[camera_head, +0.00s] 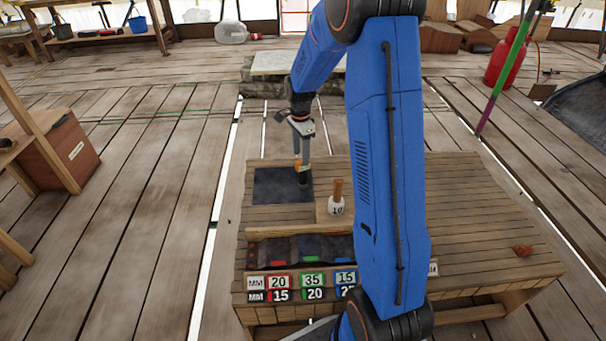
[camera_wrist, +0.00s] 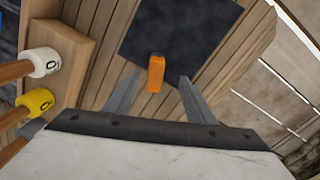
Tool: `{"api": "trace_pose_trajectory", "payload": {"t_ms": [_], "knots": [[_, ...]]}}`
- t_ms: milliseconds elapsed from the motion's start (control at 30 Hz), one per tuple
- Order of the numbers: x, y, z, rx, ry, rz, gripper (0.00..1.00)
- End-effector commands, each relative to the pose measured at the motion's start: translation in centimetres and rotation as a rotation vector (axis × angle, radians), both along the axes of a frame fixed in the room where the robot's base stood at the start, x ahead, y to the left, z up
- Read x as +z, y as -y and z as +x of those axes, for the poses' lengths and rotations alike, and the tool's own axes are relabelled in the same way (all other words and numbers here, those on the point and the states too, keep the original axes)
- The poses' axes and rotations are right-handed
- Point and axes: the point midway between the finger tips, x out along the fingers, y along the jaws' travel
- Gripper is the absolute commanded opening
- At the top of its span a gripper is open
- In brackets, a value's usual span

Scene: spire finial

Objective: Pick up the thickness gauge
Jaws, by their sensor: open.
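My gripper (camera_head: 303,178) points down over the dark mat (camera_head: 270,190) at the back left of the wooden bench. In the wrist view its two grey fingers are apart. A small orange piece (camera_wrist: 156,72) shows between the fingertips, over the edge of the mat (camera_wrist: 185,30). It may be the thickness gauge, but its full shape is hidden. I cannot tell whether the fingers touch it. A bit of orange (camera_head: 298,167) also shows beside the fingers in the head view.
A white piece marked 10 (camera_head: 336,206) with a wooden handle stands right of the mat. In the wrist view, white (camera_wrist: 45,61) and yellow (camera_wrist: 40,100) pieces on wooden rods are at the left. Labelled bins (camera_head: 313,280) line the bench front. The bench's right side is mostly clear.

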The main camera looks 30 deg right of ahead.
Motion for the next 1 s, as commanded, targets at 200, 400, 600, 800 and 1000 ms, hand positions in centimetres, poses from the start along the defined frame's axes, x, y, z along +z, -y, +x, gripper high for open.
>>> {"api": "trace_pose_trajectory", "payload": {"t_ms": [200, 400, 600, 800, 1000], "knots": [[-3.4, 0.0, -0.2, 0.0, -0.002, 0.0, 0.5], [-4.6, 0.0, -0.2, 0.0, 0.0, 0.0, 0.5], [-6.7, 0.2, -0.8, 0.001, -0.003, 0.001, 0.5], [-9.1, 0.3, -1.1, 0.001, -0.002, 0.0, 0.5], [-9.7, 0.3, -1.1, 0.001, 0.001, 0.0, 0.5]]}}
